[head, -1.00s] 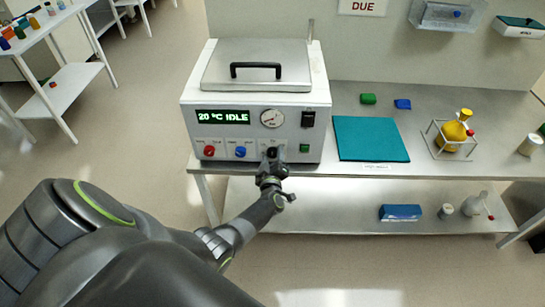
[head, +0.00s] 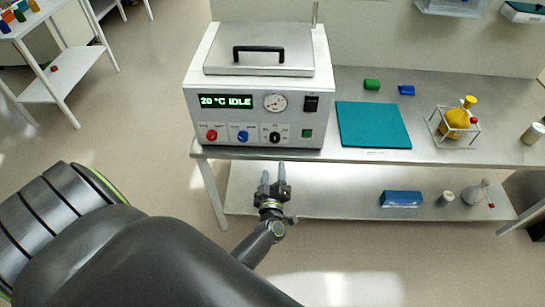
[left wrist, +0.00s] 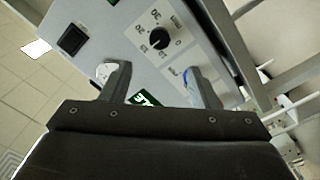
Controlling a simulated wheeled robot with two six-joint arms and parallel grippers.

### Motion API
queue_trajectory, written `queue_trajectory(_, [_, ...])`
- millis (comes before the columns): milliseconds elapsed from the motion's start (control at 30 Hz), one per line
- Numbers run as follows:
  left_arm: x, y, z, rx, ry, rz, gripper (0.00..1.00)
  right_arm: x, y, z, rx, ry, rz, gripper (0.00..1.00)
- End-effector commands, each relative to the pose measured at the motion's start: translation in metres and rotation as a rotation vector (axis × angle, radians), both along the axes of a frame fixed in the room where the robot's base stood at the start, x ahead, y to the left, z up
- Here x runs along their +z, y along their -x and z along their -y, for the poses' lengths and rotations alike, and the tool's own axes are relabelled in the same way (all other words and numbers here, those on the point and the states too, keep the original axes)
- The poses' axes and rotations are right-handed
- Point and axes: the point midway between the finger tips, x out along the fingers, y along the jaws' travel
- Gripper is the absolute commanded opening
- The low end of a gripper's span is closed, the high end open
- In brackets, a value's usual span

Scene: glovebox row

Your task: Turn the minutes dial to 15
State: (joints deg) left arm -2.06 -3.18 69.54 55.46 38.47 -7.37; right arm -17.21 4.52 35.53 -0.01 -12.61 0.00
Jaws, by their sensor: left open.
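The minutes dial (head: 275,137) is a small black knob low on the front of a white bath unit (head: 200,105), right of a blue knob (head: 243,136). In the left wrist view, the black dial (left wrist: 160,37) shows upper middle, with numbers around it; I cannot read its pointer surely. My left gripper (head: 273,176) is open and empty, below the dial and clear of it in the head view. Its spread fingers (left wrist: 161,82) also show in the left wrist view, below the dial in the picture. My right gripper is not in view.
The unit's green display (head: 226,101) reads "20 °C IDLE". A red knob (head: 211,134), gauge (head: 275,102), black switch (head: 311,103) and green button (head: 307,133) share its front. A teal mat (head: 374,124) lies right on the bench. A lower shelf (head: 330,190) lies below the bench top.

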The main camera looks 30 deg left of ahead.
Motion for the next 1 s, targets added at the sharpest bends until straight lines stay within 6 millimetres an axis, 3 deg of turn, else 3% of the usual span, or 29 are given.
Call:
queue_trajectory(100, [-0.002, 0.018, 0.011, 0.001, 0.002, -0.001, 0.55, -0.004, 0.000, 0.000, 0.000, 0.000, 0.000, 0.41])
queue_trajectory(300, [-0.001, 0.032, 0.019, 0.001, 0.000, -0.001, 0.55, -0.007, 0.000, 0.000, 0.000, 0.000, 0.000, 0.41])
queue_trajectory(1000, [0.000, 0.033, 0.020, 0.000, 0.000, 0.000, 0.55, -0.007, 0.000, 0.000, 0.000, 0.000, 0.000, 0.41])
